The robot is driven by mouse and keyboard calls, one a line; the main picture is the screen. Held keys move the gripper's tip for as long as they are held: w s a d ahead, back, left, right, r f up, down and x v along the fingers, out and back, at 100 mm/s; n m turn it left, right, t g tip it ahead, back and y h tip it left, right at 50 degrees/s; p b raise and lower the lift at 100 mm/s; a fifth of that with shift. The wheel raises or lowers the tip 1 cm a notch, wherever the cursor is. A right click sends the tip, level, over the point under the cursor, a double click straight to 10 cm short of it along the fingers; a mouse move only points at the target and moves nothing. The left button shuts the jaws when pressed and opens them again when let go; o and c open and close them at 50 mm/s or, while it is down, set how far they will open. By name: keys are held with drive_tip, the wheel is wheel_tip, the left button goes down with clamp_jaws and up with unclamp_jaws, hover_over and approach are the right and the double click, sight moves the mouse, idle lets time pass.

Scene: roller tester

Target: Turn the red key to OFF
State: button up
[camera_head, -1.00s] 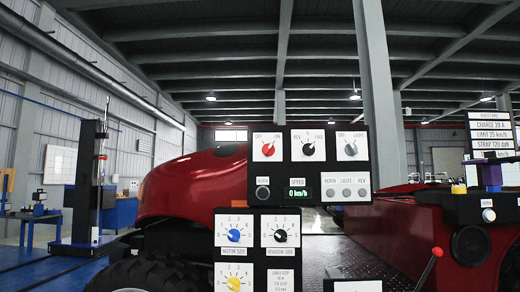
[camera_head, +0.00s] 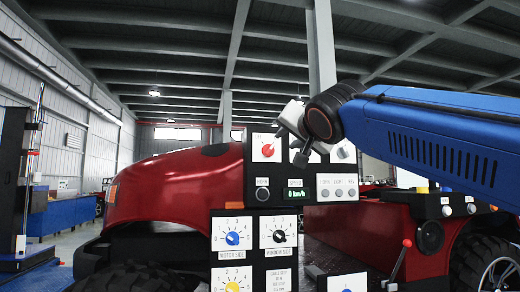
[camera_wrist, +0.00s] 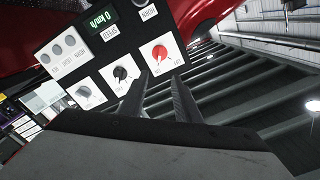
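The red key (camera_head: 267,149) is a round red knob on a white plate at the top left of the black control panel. Its plate is marked OFF on the left and ON on the right. Its pointer appears to lean right, towards ON. In the wrist view, the red key (camera_wrist: 160,53) shows just beyond my fingertips. My gripper (camera_wrist: 161,80) is open and empty there, its two fingers apart and pointing at the key's plate. In the head view, my gripper (camera_head: 291,142) is just right of the key and hides much of the black selector beside it.
The black selector (camera_wrist: 121,73) and grey light switch (camera_wrist: 84,92) sit beside the key. Below are the horn button (camera_head: 262,194), speed display (camera_head: 294,194), blue knob (camera_head: 232,238) and black knob (camera_head: 279,236). A red-topped lever (camera_head: 406,243) stands at lower right.

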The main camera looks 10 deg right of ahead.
sight(271, 148)
drive_tip(key=w, duration=1.7)
drive_tip(key=shift+w, duration=0.1)
clamp_jaws()
